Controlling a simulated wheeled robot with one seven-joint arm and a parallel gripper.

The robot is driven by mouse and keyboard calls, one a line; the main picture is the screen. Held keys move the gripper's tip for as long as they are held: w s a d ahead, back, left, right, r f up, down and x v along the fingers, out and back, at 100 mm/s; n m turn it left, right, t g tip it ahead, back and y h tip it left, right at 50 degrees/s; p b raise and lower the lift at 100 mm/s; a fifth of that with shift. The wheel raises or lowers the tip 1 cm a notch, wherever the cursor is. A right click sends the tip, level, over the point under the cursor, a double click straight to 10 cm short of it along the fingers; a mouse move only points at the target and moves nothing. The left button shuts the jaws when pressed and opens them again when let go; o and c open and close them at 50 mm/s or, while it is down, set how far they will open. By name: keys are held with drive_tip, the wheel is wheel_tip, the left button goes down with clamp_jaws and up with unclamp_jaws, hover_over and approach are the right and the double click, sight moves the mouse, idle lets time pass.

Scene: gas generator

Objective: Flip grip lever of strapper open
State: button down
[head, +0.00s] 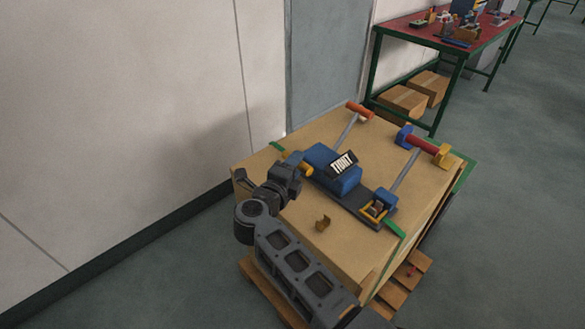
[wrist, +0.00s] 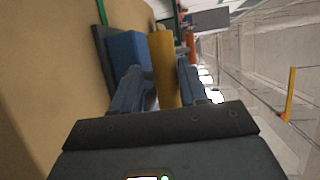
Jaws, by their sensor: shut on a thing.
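My gripper (head: 293,168) reaches in from the left. In the wrist view my gripper (wrist: 158,86) has one finger on each side of the yellow lever and is shut on it. The fingers partly hide the lever.
The crate (head: 260,222) stands on a wooden pallet (head: 408,277). A pale wall (head: 130,130) is at left; a red table (head: 420,33) is behind.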

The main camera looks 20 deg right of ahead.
drive_tip(key=shift+w+d+r, duration=0.25)
drive_tip(key=shift+d+r, duration=0.45)
drive_tip(key=shift+r, duration=0.05)
drive_tip(key=c, duration=1.1)
unclamp_jaws()
drive_tip(key=shift+c, duration=0.3)
drive_tip(key=shift+s+a+f, duration=0.1)
drive_tip(key=shift+s+a, duration=0.05)
drive_tip(key=shift+a, duration=0.1)
drive_tip(key=f+v, duration=0.1)
drive_tip(key=v, duration=0.7)
drive_tip(key=shift+a, duration=0.2)
